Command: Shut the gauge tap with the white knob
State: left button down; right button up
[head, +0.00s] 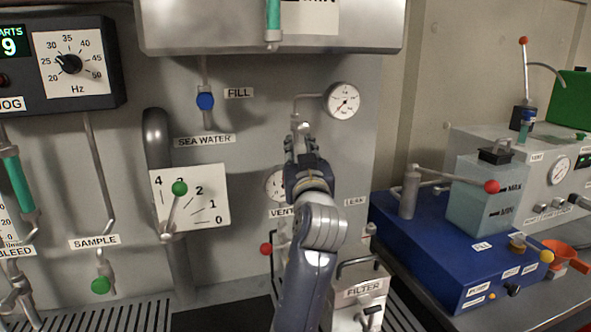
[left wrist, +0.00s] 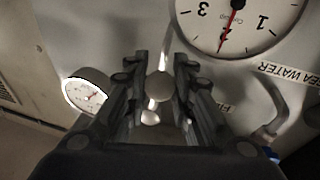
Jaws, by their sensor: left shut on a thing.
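My left gripper (head: 301,142) is at the wall panel, just left of and below a small round gauge (head: 342,100) on a bent pipe. In the left wrist view, a pale round knob (left wrist: 160,86) sits between the fingers of the same gripper (left wrist: 158,92), which is shut on it. A smaller pale ball (left wrist: 150,117) shows just below the knob in that view. In the head view the gripper hides the knob. The small gauge also shows at the left of the left wrist view (left wrist: 86,94). My right gripper is in neither view.
A blue tap knob (head: 205,101) and a green-knobbed lever (head: 179,188) are to the left. A blue unit (head: 430,250) stands at right.

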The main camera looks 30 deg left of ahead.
pick_arm(q)
jog(key=shift+w+d+f+n+b, duration=0.2)
jog(key=shift+w+d+n+b, duration=0.05)
jog(key=shift+n+b, duration=0.75)
jog(key=shift+r+y, duration=0.1)
jog(key=shift+y, duration=0.2)
jog(key=c, duration=1.3)
grip_release()
jog(key=shift+c, duration=0.2)
jog(key=shift+r, duration=0.15)
notch_tip(320, 180, up, 10)
jog(key=shift+f, duration=0.1)
